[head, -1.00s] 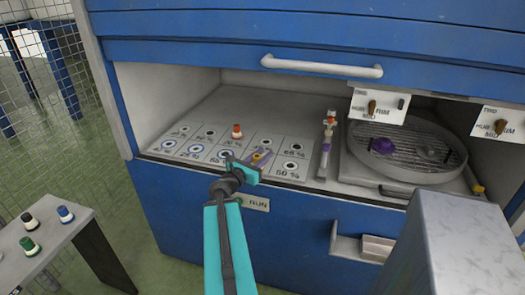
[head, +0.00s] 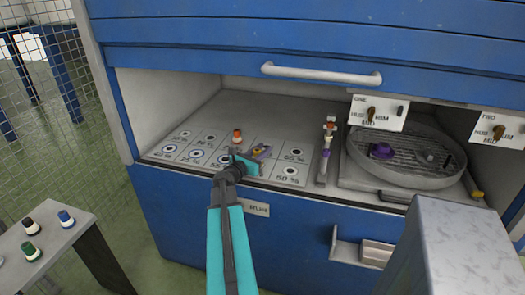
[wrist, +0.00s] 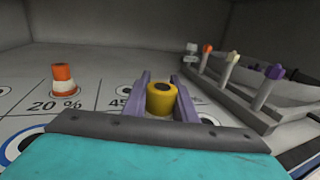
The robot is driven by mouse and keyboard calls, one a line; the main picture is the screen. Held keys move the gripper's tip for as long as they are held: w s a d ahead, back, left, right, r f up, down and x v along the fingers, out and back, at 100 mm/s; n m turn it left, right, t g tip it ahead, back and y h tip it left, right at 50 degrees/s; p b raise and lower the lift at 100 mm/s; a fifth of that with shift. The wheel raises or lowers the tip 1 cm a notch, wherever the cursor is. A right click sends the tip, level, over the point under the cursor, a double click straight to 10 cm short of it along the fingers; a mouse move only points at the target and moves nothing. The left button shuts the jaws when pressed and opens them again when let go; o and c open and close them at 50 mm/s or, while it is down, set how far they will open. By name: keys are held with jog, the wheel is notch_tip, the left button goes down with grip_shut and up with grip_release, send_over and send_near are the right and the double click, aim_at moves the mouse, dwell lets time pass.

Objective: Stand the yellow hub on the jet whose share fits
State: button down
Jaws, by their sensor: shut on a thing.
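My gripper (head: 262,151) is over the front middle of the panel of jets (head: 205,152). Its purple fingers stand on either side of the yellow hub (wrist: 162,99) in the wrist view, shut on it. The hub is upright, with a dark hole in its top. Whether its underside touches the panel is hidden. Behind it a partly covered label begins with 45. An orange and white hub (head: 237,136) stands at the label 20 % and also shows in the wrist view (wrist: 63,80). Labels 65 % and 50 % mark ringed jets (head: 291,170) at the panel's right.
A rack (head: 325,155) with several coloured pieces stands right of the panel. Beyond it is a round turntable (head: 425,160) carrying a purple piece (head: 381,150), below two switch plates. A side table (head: 40,235) at lower left holds several hubs. Cabinet walls enclose the bay.

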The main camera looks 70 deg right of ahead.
jog(key=shift+w+d+f+p, duration=0.1)
jog(key=shift+w+d+p, duration=0.25)
jog(key=shift+d, duration=0.75)
jog(key=shift+w+d+f+p, duration=0.1)
jog(key=shift+w+d, duration=0.45)
jog(key=shift+d, duration=0.55)
jog(key=shift+f, duration=0.1)
jog(key=shift+f+p, duration=0.45)
jog(key=shift+f, duration=1.15)
jog(key=shift+f, duration=0.15)
jog(key=c, duration=1.4)
grip_release()
jog(key=shift+c, duration=0.2)
